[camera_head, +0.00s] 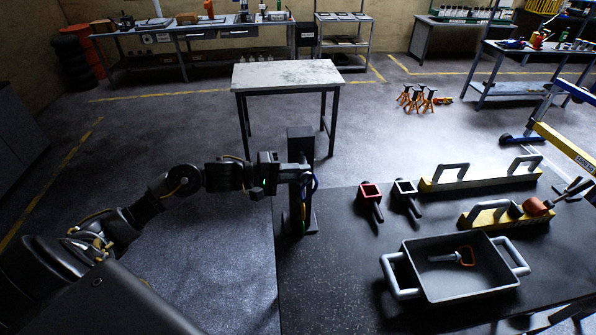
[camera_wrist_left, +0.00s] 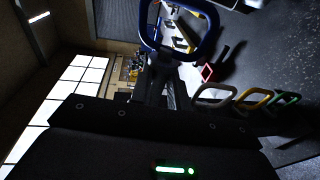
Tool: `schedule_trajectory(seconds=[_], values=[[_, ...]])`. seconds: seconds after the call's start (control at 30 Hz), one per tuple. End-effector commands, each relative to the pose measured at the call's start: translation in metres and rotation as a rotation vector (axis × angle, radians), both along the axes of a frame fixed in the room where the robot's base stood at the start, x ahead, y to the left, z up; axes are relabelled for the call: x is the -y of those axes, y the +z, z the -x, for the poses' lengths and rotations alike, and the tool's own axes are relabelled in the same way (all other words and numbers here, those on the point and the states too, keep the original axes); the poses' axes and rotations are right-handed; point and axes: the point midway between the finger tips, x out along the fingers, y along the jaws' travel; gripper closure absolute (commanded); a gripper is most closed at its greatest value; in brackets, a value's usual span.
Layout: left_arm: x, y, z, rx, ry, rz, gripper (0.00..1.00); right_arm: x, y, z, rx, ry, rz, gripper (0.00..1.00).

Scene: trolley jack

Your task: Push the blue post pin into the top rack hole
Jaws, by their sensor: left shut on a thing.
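The blue post pin shows as a blue loop handle (camera_head: 314,184) beside the dark upright rack (camera_head: 300,143) in the head view. Its large blue loop (camera_wrist_left: 207,42) is at the top of the left wrist view. My left gripper (camera_head: 296,174) is shut on the blue post pin, in front of the upper part of the rack. The pin's shaft and the top hole are hidden, so I cannot tell whether the pin is in the hole. Grey (camera_wrist_left: 212,104), yellow (camera_wrist_left: 252,91) and green (camera_wrist_left: 287,99) loops stand in a row in the wrist view. My right gripper is not clearly seen.
The rack stands at the left edge of the dark table (camera_head: 330,290). Red (camera_head: 370,190) and black (camera_head: 404,187) square-headed pieces lie to its right. A grey tray (camera_head: 408,249) holds an orange-handled piece. Yellow bars (camera_head: 485,184) with grey handles lie behind it.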

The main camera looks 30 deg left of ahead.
Motion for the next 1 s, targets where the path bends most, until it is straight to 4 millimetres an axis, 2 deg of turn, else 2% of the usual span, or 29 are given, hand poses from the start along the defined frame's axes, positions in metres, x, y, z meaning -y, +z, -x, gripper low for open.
schedule_trajectory(seconds=[0.57,1.0], values=[[-0.0003,0.0005,-0.0004,0.001,0.000,0.001,1.00,0.0002,-0.0002,-0.0002,0.000,0.000,0.000,0.53],[-0.0064,0.0007,-0.0089,0.001,0.000,0.000,1.00,0.0025,-0.0002,-0.0002,0.001,0.001,0.003,0.53]])
